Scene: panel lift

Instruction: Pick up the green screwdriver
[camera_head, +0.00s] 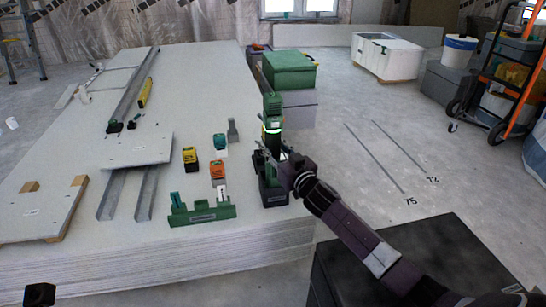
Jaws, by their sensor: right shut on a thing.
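The green screwdriver (272,106) is a green and black power tool, standing upright near the right edge of the large white panel stack (110,255). My right gripper (268,152) reaches in from the right and is shut on the screwdriver at its lower part. The fingers and the grasped part are small and partly hidden by each other. A dark holder (271,194) is directly below the tool; I cannot tell whether the tool still touches it.
Left of the screwdriver stand a green rack (203,215), a yellow tape measure (190,157), an orange one (217,171) and a teal one (220,143). A green case (289,70) is behind. Metal channels (148,186) lie left.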

